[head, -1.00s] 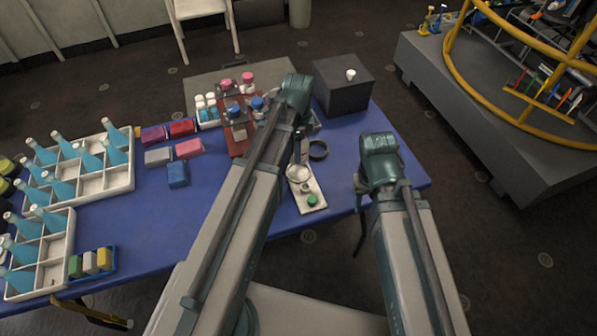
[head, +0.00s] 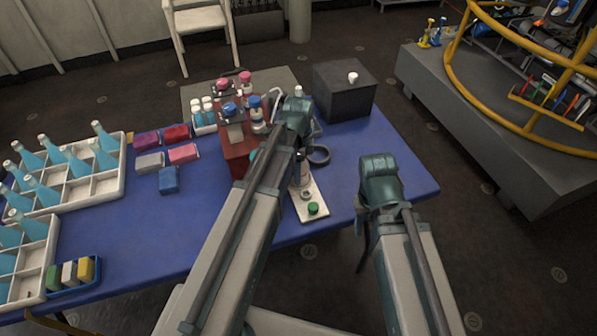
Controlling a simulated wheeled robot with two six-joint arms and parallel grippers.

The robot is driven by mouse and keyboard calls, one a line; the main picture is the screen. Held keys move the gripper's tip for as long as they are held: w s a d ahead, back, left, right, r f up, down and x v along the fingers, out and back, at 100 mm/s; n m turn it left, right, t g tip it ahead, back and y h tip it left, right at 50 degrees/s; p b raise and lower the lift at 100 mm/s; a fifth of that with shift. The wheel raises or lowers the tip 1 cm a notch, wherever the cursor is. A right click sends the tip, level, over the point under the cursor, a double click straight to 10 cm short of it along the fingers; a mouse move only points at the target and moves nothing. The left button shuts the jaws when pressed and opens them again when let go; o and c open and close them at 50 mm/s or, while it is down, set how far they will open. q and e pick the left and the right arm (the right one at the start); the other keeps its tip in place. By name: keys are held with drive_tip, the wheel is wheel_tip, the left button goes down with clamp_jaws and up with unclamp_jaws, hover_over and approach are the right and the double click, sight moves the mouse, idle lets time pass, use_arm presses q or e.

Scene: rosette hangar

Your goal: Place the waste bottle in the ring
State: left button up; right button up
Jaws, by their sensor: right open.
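A small pale bottle (head: 304,172) with a dark upper part stands at the far end of a white plate (head: 318,206), partly behind my left arm. I cannot tell if it is the waste bottle. A dark ring (head: 319,154) lies on the blue table just beyond the plate. A small grey ring and a green cap (head: 313,209) are on the plate. My left arm reaches over the table's middle; its gripper is hidden. My right gripper (head: 362,216) is mostly hidden beside my right arm at the table's right edge, open and apart from the bottle.
A red rack (head: 236,157) with pink- and blue-capped bottles stands left of my left arm. A dark box (head: 344,90) stands at the back right. White crates (head: 110,187) with blue bottles fill the left. The blue table (head: 400,165) is clear at right.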

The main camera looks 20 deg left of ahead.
use_arm(q)
drive_tip(key=shift+f, duration=0.15)
drive_tip(key=o, duration=1.5)
drive_tip(key=shift+r, duration=0.25)
wheel_tip(320, 180, up, 12)
drive_tip(key=p, duration=1.2)
drive_tip(key=shift+s+d, duration=0.25)
drive_tip(key=shift+s+d+n+y, duration=0.2)
drive_tip(key=shift+s+d+n, duration=1.45)
drive_tip(key=shift+s+n, duration=0.5)
drive_tip(key=shift+s+d+n+y, duration=0.2)
drive_tip(key=shift+s+d+n, duration=1.55)
drive_tip(key=shift+s, duration=0.7)
drive_tip(key=shift+s+d+n+y, duration=0.2)
drive_tip(key=shift+s+d+n, duration=1.4)
drive_tip(key=shift+s+n, duration=0.55)
